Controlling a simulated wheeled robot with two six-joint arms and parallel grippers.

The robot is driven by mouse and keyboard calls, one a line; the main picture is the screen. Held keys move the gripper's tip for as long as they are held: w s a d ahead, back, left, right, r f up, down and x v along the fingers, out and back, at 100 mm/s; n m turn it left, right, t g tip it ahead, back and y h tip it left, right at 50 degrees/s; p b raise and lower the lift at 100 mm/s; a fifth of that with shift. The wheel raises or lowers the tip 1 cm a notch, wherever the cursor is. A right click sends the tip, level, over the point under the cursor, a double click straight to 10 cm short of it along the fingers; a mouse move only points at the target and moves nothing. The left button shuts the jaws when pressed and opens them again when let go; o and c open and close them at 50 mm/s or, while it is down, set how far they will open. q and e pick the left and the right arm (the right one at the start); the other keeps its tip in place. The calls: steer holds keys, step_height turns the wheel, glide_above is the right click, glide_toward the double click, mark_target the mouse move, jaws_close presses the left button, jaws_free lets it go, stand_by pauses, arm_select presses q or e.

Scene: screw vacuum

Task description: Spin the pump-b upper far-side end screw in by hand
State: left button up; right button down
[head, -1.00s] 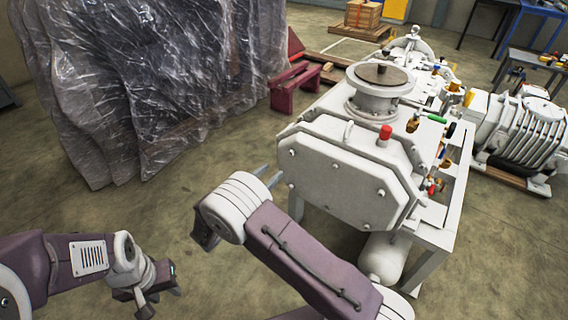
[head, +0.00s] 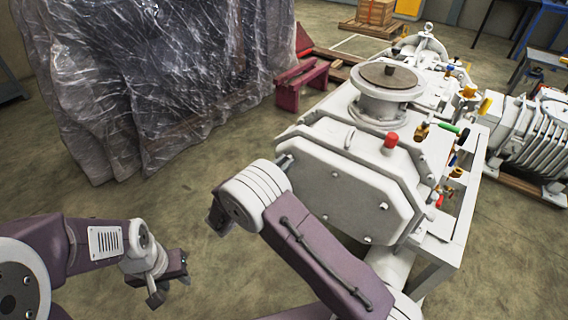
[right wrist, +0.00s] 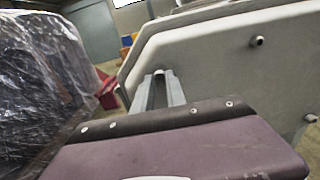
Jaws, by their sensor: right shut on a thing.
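The near pump has a pale grey end cover (head: 345,185) facing me, with several small screws on it, such as one at its middle right (head: 383,206). My right gripper (head: 285,160) is at the cover's upper left edge. In the right wrist view its two fingers (right wrist: 159,88) lie close together against that edge, shut on an end screw. My left gripper (head: 170,287) hangs low at the left, open and empty, well away from the pump.
A plastic-wrapped stack (head: 150,80) stands to the left. A dark red stand (head: 302,84) is behind the pump. A red cap (head: 391,140) and a round flange (head: 385,76) rise from the pump's top. A second ribbed machine (head: 530,135) stands right.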

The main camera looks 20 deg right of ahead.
steer(key=shift+f+m, duration=0.1)
steer(key=shift+m, duration=0.2)
steer(key=shift+w+m+b, duration=0.15)
steer(key=shift+m+b, duration=9.05)
steer(key=shift+m, duration=0.9)
steer(key=shift+r, duration=0.2)
steer(key=c, duration=1.3)
jaws_free()
steer(key=shift+a, duration=0.1)
steer(key=shift+c, duration=0.2)
